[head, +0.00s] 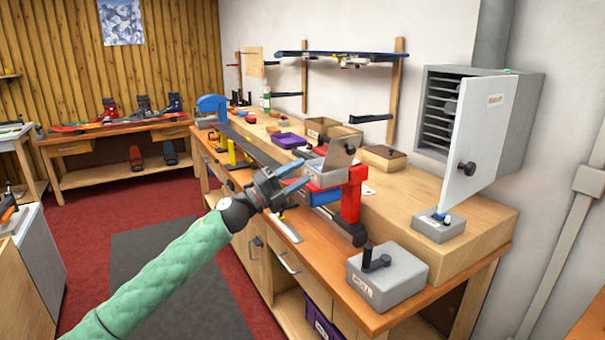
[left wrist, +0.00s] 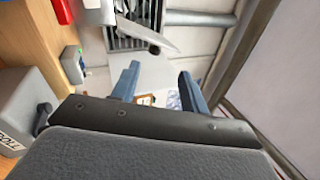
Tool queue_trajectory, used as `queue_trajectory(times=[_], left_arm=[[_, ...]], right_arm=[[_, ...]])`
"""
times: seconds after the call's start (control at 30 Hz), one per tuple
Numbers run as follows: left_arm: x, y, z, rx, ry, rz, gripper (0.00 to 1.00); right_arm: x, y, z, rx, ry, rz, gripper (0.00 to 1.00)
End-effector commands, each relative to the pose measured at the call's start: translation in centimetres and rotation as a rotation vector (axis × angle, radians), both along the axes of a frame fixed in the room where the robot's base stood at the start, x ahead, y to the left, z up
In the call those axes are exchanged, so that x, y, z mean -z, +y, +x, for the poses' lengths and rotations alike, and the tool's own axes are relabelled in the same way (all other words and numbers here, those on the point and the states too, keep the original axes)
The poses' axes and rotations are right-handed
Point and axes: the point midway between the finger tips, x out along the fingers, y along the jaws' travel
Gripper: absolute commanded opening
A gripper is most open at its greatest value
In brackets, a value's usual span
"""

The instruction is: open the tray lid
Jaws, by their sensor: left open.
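A grey lid (head: 340,153) with a dark knob stands tilted up over a small tray (head: 325,178) on the bench in the head view. The tray's body is partly hidden behind my gripper and the red upright. My left gripper (head: 306,172) is open and empty, with its blue fingers just left of the tray and pointing toward it. I cannot tell whether a finger touches the tray. In the left wrist view the open fingers (left wrist: 158,72) have nothing clearly between them. My right gripper is in neither view.
A red upright (head: 352,195) stands right beside the tray. A grey box with a black handle (head: 387,277) sits at the bench's near end. A cabinet (head: 520,115) with its white door (head: 480,138) open hangs on the wall. Red floor lies left of the bench.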

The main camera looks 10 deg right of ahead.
Motion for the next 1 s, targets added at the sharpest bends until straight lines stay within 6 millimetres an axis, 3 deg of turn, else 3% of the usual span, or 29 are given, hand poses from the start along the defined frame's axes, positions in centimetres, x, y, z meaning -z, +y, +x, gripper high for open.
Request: queue_trajectory(times=[0.2, 0.77, 0.87, 1.0], left_arm=[[0.4, 0.8, -0.2, -0.001, -0.001, 0.001, 0.45], [0.4, 0.9, -0.2, -0.001, -0.001, 0.0, 0.45], [0.5, 0.9, -0.2, -0.001, 0.005, 0.0, 0.25], [1.9, 0.4, -0.8, 0.006, 0.049, -0.005, 0.0]], right_arm=[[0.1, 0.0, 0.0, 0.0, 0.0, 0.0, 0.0], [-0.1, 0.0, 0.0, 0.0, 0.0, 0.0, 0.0], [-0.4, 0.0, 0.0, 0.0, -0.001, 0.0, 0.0], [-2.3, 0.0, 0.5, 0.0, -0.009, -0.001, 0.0]])
